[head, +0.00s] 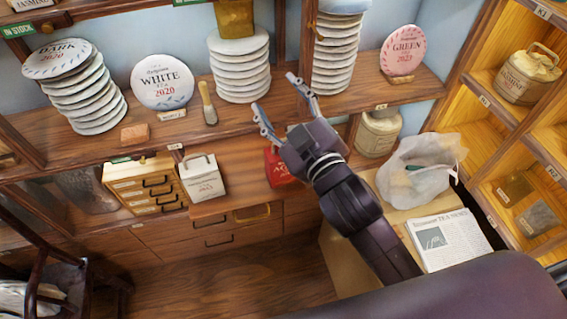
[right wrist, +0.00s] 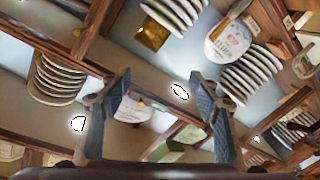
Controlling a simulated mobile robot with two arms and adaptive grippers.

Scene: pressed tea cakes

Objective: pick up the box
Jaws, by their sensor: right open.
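Several boxes show, and I cannot tell which one the task means. A gold box (head: 236,18) sits on top of a stack of white-wrapped cakes; a gold box (right wrist: 151,34) also shows in the right wrist view, beyond my fingers. A white box with a handle (head: 203,178) stands on the lower counter. A red box (head: 276,168) is beside it, partly hidden behind my right gripper. My right gripper (head: 275,93) is open and empty, in front of the shelf between two cake stacks. Its spread fingers (right wrist: 150,90) show in the wrist view. My left gripper is out of view.
Stacks of wrapped cakes (head: 239,70) and upright round labels (head: 162,82) line the shelf. A small drawer chest (head: 146,187) is left of the white box. A plastic bag (head: 420,168) and newspaper (head: 449,240) lie at right, near wooden cubbies.

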